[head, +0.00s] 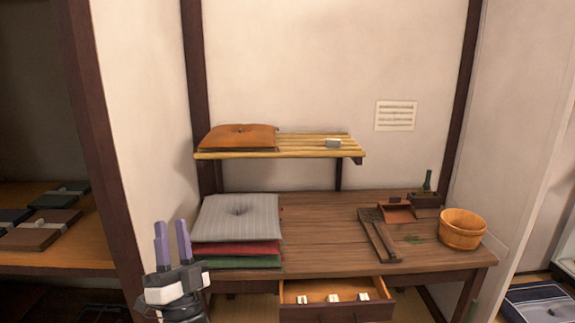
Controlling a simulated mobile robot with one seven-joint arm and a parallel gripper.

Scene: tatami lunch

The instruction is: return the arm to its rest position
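My gripper (172,243) is at the lower left of the head view, pointing up, with its two purple fingers apart. Nothing shows between the fingers. It is in front of the left end of the wooden table (330,215), left of the stacked cushions, and appears clear of them. The rest of my arm is mostly below the frame.
Grey, red and green cushions (238,217) are stacked on the table. An orange cushion (238,136) lies on the slatted shelf (300,146). The drawer (338,312) is open with small white pieces inside. A wooden bucket (461,229) stands at right. A dark post (100,150) rises at left.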

